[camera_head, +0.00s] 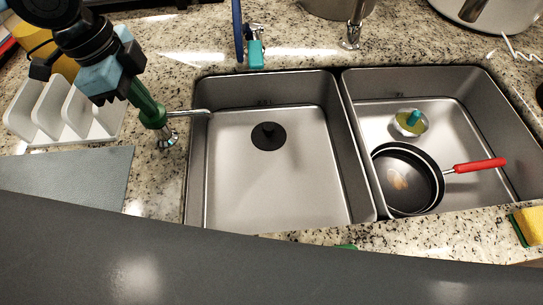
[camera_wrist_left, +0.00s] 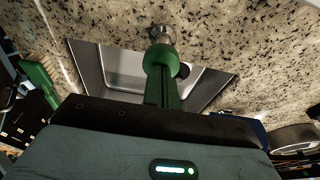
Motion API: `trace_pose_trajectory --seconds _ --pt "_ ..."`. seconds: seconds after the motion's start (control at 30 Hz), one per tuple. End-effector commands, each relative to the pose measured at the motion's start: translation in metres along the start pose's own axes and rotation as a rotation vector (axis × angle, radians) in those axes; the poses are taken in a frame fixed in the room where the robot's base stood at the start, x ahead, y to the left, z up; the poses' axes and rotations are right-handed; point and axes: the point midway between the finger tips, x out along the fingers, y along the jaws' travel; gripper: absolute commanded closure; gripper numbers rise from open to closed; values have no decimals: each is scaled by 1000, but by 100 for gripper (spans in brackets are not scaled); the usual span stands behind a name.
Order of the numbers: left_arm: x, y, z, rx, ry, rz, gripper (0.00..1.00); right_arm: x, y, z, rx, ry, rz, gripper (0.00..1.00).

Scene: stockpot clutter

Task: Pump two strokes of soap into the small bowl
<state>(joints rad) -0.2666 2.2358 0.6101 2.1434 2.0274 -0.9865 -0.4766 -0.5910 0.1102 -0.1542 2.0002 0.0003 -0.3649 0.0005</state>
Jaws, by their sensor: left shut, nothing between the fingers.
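The soap pump (camera_head: 168,138) is a shiny metal dispenser on the counter left of the left sink basin. Its thin spout (camera_head: 195,111) points right, over that basin's edge. My left gripper (camera_head: 153,117) has green fingers, shut and empty, pointing down at the pump's head, which they partly hide. In the left wrist view the shut fingers (camera_wrist_left: 162,72) line up with the metal pump (camera_wrist_left: 162,33); I cannot tell whether they touch. A small pale round dish (camera_head: 399,125), perhaps the small bowl, sits in the right basin with something yellow-green and teal in it. I see no bowl under the spout.
A black drain cover (camera_head: 268,136) lies in the otherwise empty left basin (camera_head: 285,185). A dark pan (camera_head: 405,180) with a red handle (camera_head: 478,165) is in the right basin. A white rack (camera_head: 62,112) and grey mat (camera_head: 70,180) are left. A yellow sponge (camera_head: 531,226) is right.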

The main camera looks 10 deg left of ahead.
Motion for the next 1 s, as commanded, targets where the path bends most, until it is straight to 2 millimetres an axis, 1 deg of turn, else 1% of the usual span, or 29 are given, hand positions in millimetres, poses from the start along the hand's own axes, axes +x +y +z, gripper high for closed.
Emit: trace_pose_trajectory --seconds 0.03,0.37,0.67,1.0 --pt "4 0 1 -1 -1 3 100 1 0 2 0 -3 0 64" --pt "0 0 0 -1 -1 2 100 -1 0 1 0 -3 0 64" --pt "-15 0 -3 0 -1 0 100 -9 -1 -6 -1 5 1 64" --pt "-32 0 -6 -1 0 -1 100 -13 0 -20 -4 27 3 64"
